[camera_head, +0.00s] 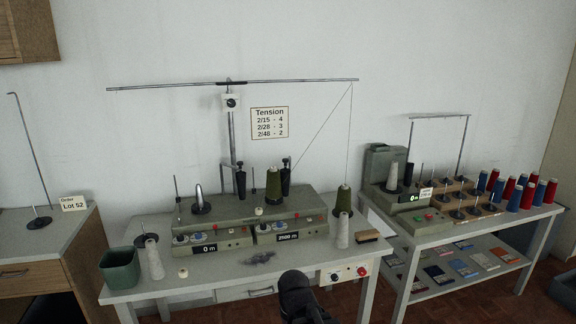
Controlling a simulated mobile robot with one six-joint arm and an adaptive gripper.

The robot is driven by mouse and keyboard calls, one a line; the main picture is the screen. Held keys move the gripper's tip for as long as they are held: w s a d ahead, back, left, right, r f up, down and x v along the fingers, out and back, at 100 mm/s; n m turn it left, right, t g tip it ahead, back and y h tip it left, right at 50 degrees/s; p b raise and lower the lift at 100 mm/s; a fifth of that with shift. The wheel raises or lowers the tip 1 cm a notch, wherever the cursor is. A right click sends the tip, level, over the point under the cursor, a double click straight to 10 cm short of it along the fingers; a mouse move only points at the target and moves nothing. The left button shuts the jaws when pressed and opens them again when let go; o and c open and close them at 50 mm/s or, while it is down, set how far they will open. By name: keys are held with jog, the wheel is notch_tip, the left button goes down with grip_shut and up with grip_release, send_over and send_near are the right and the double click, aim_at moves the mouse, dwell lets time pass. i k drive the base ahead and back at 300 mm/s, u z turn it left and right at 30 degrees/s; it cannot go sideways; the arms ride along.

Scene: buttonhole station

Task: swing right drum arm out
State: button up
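The winding machine (225,212) stands on the left table with two heads, reading "0 m" at left and "2500 m" at right. A dark green cone (273,188) stands upright on the right head. A black upright part (286,178) stands just right of it; I cannot tell whether this is the right drum arm or how far it is swung. A similar black part (240,182) stands at the left head. My gripper (299,290) is dark, at the bottom centre, in front of the table and apart from the machine. Its fingers cannot be made out.
A second green cone (343,199), a white cone (343,231) and a brush (367,236) are at the table's right. A thread runs up to the overhead bar (232,83). A green bin (119,268) and grey fluff (258,257) lie in front.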

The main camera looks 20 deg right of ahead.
aim_at(284, 173)
jog(key=k, duration=1)
jog(key=z, duration=0.55)
jog(key=i, duration=2.25)
jog(key=u, duration=0.55)
